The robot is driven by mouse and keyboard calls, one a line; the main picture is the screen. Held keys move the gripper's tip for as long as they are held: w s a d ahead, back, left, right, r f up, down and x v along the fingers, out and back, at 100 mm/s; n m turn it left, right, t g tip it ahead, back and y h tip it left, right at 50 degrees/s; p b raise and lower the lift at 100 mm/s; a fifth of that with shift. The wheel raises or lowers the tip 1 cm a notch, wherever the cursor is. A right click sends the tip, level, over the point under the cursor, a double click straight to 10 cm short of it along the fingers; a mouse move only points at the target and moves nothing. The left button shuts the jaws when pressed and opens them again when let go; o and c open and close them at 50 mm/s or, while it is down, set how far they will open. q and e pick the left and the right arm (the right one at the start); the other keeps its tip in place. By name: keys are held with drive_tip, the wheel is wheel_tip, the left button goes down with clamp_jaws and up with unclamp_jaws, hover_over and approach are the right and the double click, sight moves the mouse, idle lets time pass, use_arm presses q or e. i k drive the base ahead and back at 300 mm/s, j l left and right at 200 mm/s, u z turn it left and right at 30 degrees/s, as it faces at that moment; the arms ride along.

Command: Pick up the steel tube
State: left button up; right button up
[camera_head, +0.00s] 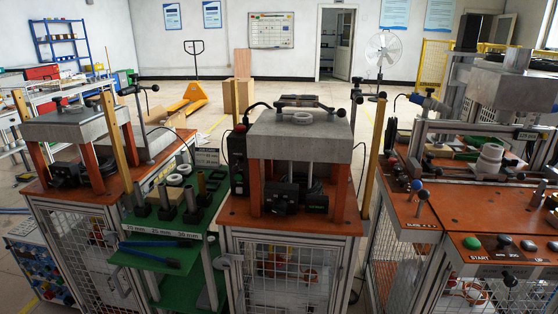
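Several upright metal tubes stand in dark square bases on the green shelf between the left and middle machines. One light grey steel tube (190,198) stands at the front right of the group. A dark tube (138,196) stands at the left, a brownish one (165,195) between them, and another dark one (201,183) behind. I cannot tell which of them the task means. The green shelf (150,223) carries size labels along its front edge. Neither of my grippers is in view.
Pale rings (175,180) lie behind the tubes.

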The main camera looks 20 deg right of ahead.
sight(188, 189)
drive_tip(key=i+j, duration=0.4)
drive_tip(key=i+j+z, duration=0.2)
drive_tip(key=z, duration=0.2)
drive_tip(key=i+j+z, duration=0.25)
drive_tip(key=z, duration=0.2)
